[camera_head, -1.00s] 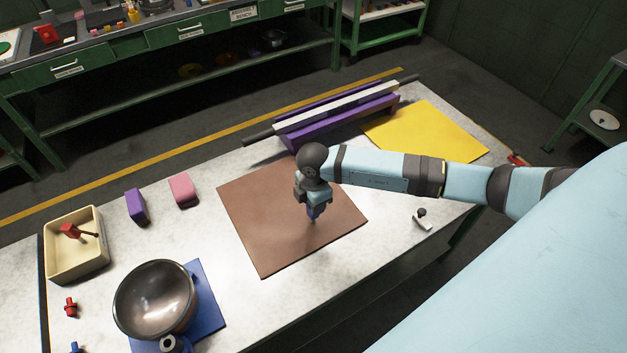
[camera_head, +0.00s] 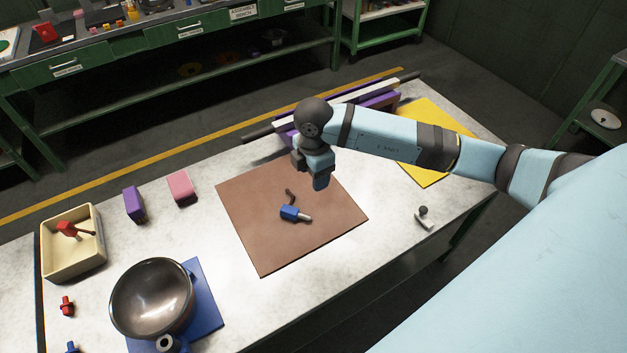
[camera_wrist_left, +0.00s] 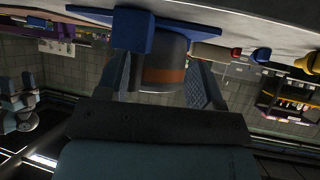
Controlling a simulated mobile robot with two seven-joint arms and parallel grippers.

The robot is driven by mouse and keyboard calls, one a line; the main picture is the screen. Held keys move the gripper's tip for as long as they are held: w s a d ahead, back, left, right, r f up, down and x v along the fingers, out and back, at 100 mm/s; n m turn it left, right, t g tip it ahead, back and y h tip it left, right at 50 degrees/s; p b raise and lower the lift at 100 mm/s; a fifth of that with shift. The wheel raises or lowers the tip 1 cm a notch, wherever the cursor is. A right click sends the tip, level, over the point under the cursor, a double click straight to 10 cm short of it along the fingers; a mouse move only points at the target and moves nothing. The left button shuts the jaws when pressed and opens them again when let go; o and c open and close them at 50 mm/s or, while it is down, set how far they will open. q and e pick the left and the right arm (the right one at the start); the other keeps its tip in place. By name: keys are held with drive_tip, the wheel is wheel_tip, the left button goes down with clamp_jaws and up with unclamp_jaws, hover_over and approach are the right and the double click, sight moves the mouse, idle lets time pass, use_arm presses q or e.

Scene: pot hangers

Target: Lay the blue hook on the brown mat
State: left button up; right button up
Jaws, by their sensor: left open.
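The blue hook (camera_head: 289,213) lies on the brown mat (camera_head: 262,247), near its middle. Its pale tip points right, and a dark curved piece shows just behind its blue body. My right gripper (camera_head: 311,175) is above the mat's back right part, apart from the hook. Its jaws look parted and empty. My left gripper (camera_wrist_left: 165,85) shows only in the left wrist view, with its fingers apart. A grey rounded thing with an orange band and a blue block show between and beyond those fingers; I cannot tell whether they touch it.
A metal bowl (camera_head: 152,297) stands on a blue mat (camera_head: 207,312). A cream bin (camera_head: 72,267) holds a red hook (camera_head: 68,229). Purple (camera_head: 135,205) and pink (camera_head: 181,187) blocks stand left of the brown mat. A purple rack with a bar (camera_head: 375,101) and yellow mat (camera_head: 430,168) lie behind.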

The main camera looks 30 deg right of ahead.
drive_tip(key=s+a+r+t+y, duration=0.2)
drive_tip(key=s+a+y, duration=0.1)
drive_tip(key=a+y, duration=0.35)
drive_tip(key=s+a+r+n+t+y, duration=0.1)
drive_tip(key=s+a+t+y, duration=0.1)
drive_tip(key=a+y, duration=0.5)
drive_tip(key=s+a+r+t+y, duration=0.25)
drive_tip(key=a+y, duration=0.25)
drive_tip(key=a, duration=0.3)
drive_tip(key=d+f+m+t+h, duration=0.7)
drive_tip(key=m+t+h, duration=0.25)
drive_tip(key=m, duration=0.25)
drive_tip(key=s+d+f+m+g+h, duration=0.1)
drive_tip(key=s+f+h, duration=0.1)
drive_tip(key=s+f, duration=0.1)
drive_tip(key=s+d+f+m+g+h, duration=0.1)
drive_tip(key=s+f+g+h, duration=0.1)
drive_tip(key=s+f, duration=0.2)
drive_tip(key=s+d+f+m+g+h, duration=0.1)
drive_tip(key=s+d+f+g, duration=0.1)
drive_tip(key=f, duration=0.4)
drive_tip(key=shift+s+f+h, duration=0.3)
drive_tip(key=shift+s+h, duration=0.1)
drive_tip(key=shift+s, duration=0.3)
